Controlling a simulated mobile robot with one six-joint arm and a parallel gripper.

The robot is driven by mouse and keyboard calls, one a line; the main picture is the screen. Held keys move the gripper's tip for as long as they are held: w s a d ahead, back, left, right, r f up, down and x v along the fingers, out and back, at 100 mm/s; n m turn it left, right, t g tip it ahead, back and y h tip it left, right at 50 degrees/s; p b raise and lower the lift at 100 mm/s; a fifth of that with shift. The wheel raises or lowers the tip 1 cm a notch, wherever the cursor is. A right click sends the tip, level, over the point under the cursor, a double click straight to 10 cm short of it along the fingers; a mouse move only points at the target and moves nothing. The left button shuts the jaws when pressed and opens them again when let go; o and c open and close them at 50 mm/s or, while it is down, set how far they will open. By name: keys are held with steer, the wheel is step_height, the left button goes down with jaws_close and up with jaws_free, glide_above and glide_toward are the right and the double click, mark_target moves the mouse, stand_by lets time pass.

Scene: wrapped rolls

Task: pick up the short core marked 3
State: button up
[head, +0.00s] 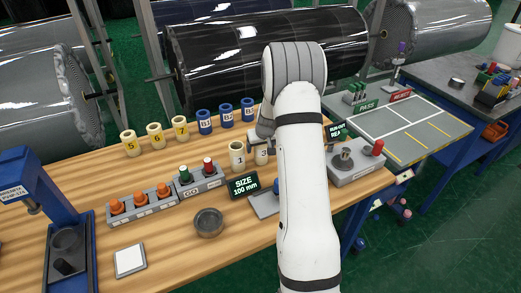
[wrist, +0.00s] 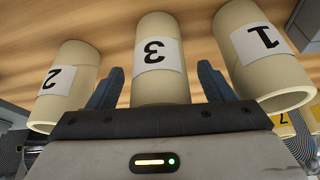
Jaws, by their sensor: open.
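The short core marked 3 (wrist: 160,75) is a cream tube standing on the wooden bench, its label upside down in the wrist view. My gripper (wrist: 161,72) is open, with one dark blue finger on each side of this core. Gaps show between fingers and core, and nothing is gripped. The core marked 2 (wrist: 68,80) stands on the left in the wrist view, and the core marked 1 (wrist: 262,55) on the right. In the head view the core marked 1 (head: 237,158) shows, while my arm covers most of the cores beside it.
A grey fixture (head: 352,165) is right of my arm.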

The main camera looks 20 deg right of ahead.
steer(key=shift+c, duration=0.4)
steer(key=c, duration=1)
